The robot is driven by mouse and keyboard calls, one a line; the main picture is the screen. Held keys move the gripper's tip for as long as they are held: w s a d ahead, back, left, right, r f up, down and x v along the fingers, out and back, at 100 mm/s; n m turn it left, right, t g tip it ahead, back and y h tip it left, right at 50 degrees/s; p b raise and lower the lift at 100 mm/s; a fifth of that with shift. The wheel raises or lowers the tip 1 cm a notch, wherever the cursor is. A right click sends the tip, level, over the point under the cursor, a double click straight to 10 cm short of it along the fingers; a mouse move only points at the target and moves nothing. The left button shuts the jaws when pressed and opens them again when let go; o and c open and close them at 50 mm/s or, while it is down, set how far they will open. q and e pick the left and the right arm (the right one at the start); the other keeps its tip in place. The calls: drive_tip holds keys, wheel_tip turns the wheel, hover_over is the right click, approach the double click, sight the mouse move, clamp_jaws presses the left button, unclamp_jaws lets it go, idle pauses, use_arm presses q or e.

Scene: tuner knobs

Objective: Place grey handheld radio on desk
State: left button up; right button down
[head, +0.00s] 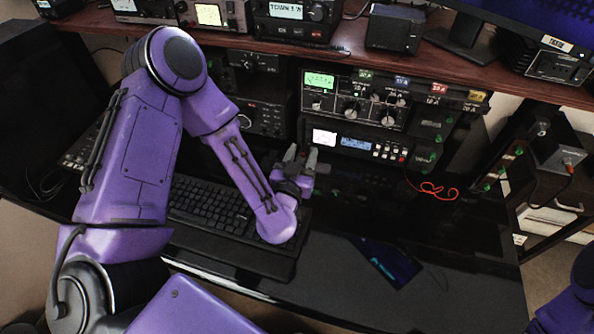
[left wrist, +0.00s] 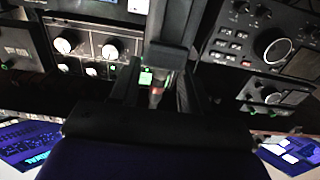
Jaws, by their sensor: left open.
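My left gripper (head: 301,157) is open in front of the equipment shelf, above the back edge of the keyboard area. In the left wrist view its two dark fingers (left wrist: 156,90) point up the picture. A small green-lit item (left wrist: 147,77) with a reddish spot below it shows between the fingers. I cannot tell if this is the grey handheld radio or something behind it. I cannot make out the radio clearly in the head view. My right gripper is not in view.
A black keyboard (head: 208,207) lies left of my left gripper. A dark tablet-like panel (head: 388,262) lies on the desk's front part. A red cable (head: 432,190) lies at right. Radio units with knobs (head: 355,98) fill the shelf behind. The desk's right middle looks mostly clear.

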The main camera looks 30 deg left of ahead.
use_arm(q)
drive_tip(key=v, duration=0.1)
drive_tip(key=b+v, duration=0.1)
drive_tip(key=v, duration=0.3)
drive_tip(key=shift+s+d+f+b, duration=0.15)
drive_tip(key=shift+s+f+b, duration=0.1)
drive_tip(key=shift+b, duration=0.1)
drive_tip(key=p+v, duration=0.2)
drive_tip(key=shift+s+r+p, duration=0.25)
drive_tip(key=shift+s+p, duration=0.15)
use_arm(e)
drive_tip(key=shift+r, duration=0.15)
